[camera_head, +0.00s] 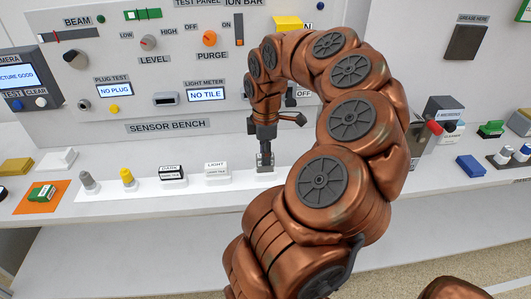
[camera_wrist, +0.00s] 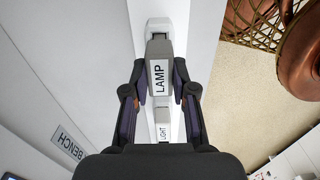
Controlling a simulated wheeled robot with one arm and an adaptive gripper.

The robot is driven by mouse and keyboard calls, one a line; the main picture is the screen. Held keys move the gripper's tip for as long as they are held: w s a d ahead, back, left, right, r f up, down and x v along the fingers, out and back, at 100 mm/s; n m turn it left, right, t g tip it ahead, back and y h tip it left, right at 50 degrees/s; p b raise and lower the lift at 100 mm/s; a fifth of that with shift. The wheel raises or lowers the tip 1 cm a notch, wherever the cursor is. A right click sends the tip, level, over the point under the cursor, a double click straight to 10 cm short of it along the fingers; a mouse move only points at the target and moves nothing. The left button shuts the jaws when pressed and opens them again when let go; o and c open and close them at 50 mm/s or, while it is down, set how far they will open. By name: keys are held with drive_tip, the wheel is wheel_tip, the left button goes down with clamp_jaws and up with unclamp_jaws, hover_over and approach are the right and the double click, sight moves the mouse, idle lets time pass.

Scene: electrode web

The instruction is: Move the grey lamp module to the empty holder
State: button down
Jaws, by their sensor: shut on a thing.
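The grey lamp module (camera_wrist: 158,50), with a white LAMP label, is between the two fingers of my gripper (camera_wrist: 160,78) in the wrist view. My gripper is shut on it. In the head view my gripper (camera_head: 264,155) points down at the bench, over a small white holder (camera_head: 265,177) at the right end of the white strip. A pale block, probably a holder, shows just beyond the lamp in the wrist view (camera_wrist: 159,23). I cannot tell whether the lamp touches the holder or hangs just above it.
The LIGHT tile (camera_head: 217,171) and DARK tile (camera_head: 171,173) stand left of my gripper. A yellow plug (camera_head: 128,179) and grey plug (camera_head: 88,182) stand further left. The sensor panel (camera_head: 150,80) rises behind. The light meter screen (camera_head: 206,94) reads NO TILE. The bench front is clear.

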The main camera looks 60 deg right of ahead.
drive_tip(key=shift+f+b, duration=0.75)
drive_tip(key=shift+f, duration=0.25)
drive_tip(key=c, duration=0.9)
unclamp_jaws()
drive_tip(key=shift+o, duration=0.2)
wheel_tip(320, 180, up, 12)
drive_tip(key=shift+w, duration=0.1)
idle(0.5)
